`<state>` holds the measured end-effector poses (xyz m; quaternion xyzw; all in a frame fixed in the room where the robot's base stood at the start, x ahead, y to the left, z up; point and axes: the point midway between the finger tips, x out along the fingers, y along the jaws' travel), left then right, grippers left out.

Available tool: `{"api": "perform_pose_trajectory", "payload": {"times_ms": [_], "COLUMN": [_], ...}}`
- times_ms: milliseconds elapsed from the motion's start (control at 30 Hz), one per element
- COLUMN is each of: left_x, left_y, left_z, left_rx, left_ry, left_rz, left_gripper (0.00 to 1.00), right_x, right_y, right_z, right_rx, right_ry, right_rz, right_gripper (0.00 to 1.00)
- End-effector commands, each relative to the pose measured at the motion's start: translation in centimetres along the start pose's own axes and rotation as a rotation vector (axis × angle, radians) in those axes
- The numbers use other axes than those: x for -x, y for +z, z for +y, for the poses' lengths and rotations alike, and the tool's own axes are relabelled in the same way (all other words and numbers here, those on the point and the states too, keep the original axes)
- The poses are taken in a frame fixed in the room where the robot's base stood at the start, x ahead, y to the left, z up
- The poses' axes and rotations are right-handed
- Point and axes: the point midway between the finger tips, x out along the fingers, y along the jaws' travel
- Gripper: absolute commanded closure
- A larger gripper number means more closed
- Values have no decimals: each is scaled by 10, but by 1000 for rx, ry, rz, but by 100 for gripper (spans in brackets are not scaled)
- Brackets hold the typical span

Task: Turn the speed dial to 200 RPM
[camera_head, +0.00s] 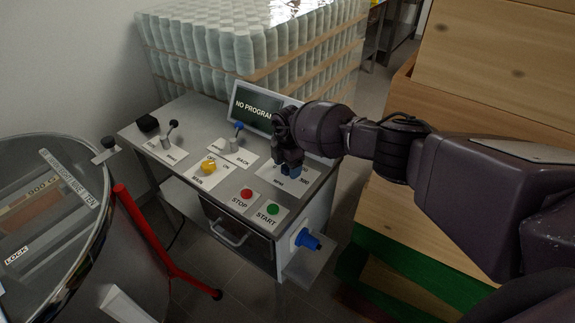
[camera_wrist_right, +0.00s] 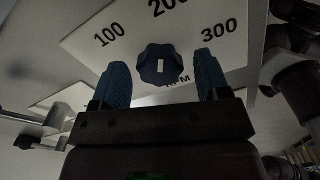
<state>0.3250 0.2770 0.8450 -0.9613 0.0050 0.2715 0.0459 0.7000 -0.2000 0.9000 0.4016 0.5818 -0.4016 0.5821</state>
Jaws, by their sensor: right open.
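The speed dial (camera_wrist_right: 158,66) is a dark blue lobed knob with a white mark, on a white plate (camera_wrist_right: 95,48) printed 100, 200, 300 and RPM. In the wrist view the mark stands nearly upright, towards the 200 side. My right gripper (camera_wrist_right: 161,62) is open, with one blue finger on each side of the dial and visible gaps between. In the head view my right gripper (camera_head: 290,168) is over the dial's plate (camera_head: 297,194) and hides most of the dial. My left gripper is not in view.
A screen (camera_head: 255,107) reading NO PROGRAM stands behind the panel. A yellow knob (camera_head: 208,167), a red STOP button (camera_head: 246,193), a green START button (camera_head: 272,209) and levers share the panel. Stacked bottles (camera_head: 245,50) stand behind; wooden boxes (camera_head: 500,50) are at the right.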

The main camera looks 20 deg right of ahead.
Motion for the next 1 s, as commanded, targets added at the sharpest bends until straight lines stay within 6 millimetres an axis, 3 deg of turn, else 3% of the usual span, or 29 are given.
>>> {"api": "perform_pose_trajectory", "payload": {"times_ms": [233, 700, 1000], "left_x": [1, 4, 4], "left_y": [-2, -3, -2], "left_z": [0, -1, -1], "left_rx": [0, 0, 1], "left_ry": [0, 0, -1], "left_rz": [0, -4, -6], "left_gripper": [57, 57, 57], "right_x": [11, 88, 108], "right_y": [0, 1, 0], "right_z": [0, 0, 0], "right_rx": [2, 1, -1], "right_ry": [2, 2, 0], "right_rz": [0, -2, 0], "right_gripper": [31, 31, 31]}}
